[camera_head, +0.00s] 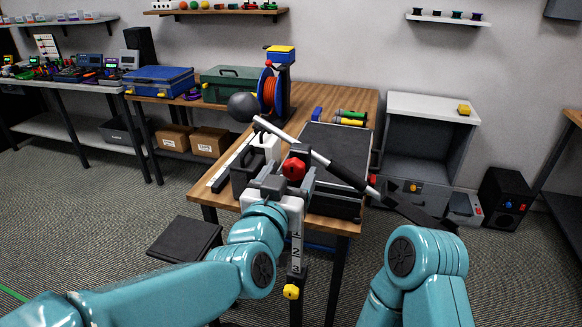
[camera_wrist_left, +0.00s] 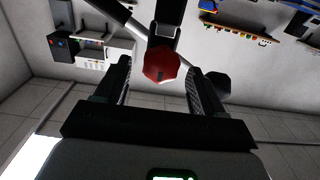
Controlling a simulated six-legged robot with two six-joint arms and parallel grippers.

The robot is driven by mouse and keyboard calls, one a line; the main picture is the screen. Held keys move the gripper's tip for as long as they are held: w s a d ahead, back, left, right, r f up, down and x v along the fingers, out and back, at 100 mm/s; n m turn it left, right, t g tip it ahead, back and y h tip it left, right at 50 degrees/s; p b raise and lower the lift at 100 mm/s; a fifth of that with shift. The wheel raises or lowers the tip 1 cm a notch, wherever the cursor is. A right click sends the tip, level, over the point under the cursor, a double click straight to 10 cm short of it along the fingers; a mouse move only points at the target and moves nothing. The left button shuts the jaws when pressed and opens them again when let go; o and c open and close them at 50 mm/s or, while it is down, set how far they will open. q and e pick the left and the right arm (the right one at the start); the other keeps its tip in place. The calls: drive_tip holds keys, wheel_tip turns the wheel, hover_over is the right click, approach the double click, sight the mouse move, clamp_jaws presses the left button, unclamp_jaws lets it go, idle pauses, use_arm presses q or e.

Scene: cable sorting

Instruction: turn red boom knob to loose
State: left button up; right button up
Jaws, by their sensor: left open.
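The red boom knob (camera_head: 293,169) sits at the joint where the slanted boom (camera_head: 322,160) crosses its upright stand. In the left wrist view the knob (camera_wrist_left: 160,64) shows as a red faceted piece with a dark mark on its face. My left gripper (camera_head: 287,180) is open, right in front of the knob. In the left wrist view the fingers of my left gripper (camera_wrist_left: 159,78) stand on either side of the knob, with a gap visible on each side. I cannot tell how deep the knob lies between them.
The stand's numbered column (camera_head: 296,245) carries a yellow knob (camera_head: 291,291) lower down. Behind is a wooden table (camera_head: 345,97) with a black case (camera_head: 337,143), a cable reel (camera_head: 268,92) and a dark ball (camera_head: 242,107). A grey cabinet (camera_head: 430,105) stands at right.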

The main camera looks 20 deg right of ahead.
use_arm(q)
drive_tip(key=shift+w+d, duration=0.25)
drive_tip(key=shift+w, duration=0.25)
drive_tip(key=shift+c, duration=0.3)
drive_tip(key=c, duration=1)
